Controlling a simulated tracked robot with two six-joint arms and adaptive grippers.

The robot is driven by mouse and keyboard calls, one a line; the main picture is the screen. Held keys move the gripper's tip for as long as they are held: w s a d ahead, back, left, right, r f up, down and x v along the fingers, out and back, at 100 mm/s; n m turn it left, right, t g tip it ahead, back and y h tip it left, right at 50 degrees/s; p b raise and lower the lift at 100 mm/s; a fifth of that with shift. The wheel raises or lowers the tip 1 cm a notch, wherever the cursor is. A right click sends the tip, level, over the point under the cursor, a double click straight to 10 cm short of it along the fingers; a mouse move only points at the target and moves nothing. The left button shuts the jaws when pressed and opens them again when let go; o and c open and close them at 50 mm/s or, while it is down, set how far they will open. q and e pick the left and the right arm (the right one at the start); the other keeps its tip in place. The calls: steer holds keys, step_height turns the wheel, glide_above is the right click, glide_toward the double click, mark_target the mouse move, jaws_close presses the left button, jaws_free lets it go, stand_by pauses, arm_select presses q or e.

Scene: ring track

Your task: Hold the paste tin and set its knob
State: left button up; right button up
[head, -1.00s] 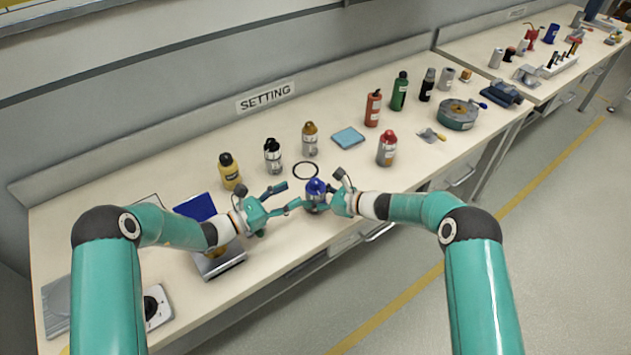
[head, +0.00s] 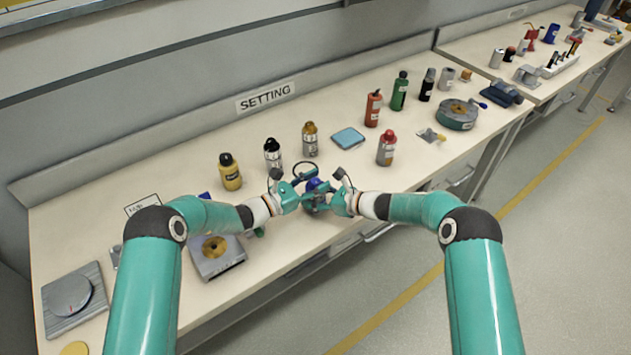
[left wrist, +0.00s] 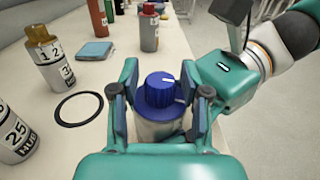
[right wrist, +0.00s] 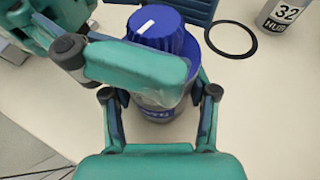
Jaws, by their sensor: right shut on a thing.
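The paste tin (left wrist: 158,128) is a pale upright cylinder with a ribbed blue knob (left wrist: 160,89) on top, bearing a white mark. In the head view the knob (head: 314,184) shows between my two grippers, and most of the tin is hidden. My right gripper (head: 326,200) is shut on the tin from the right, low on its body; in the right wrist view the tin (right wrist: 155,108) stands between its fingers. My left gripper (head: 307,190) is open, with one finger on each side of the knob and gaps showing. One left finger partly covers the tin in the right wrist view.
A black ring (left wrist: 79,108) lies behind the tin. Several bottles stand further back, including a yellow one (head: 230,172) and a red-capped one (head: 387,149). A blue pad (head: 348,138) lies among them. A scale-like device (head: 218,256) is at the left. The bench's front edge is close.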

arm_select(q)
jaws_close()
steer(key=shift+n+t+y, duration=0.4)
steer(key=shift+n+t, duration=0.1)
steer(key=n+t+y, duration=0.3)
steer(key=shift+d+r+y, duration=0.1)
steer(key=shift+d+y, duration=0.05)
steer(key=shift+y, duration=0.15)
steer(key=shift+n+t+y, duration=0.8)
steer(key=shift+y, duration=0.6)
steer(key=shift+o, duration=1.8)
jaws_free()
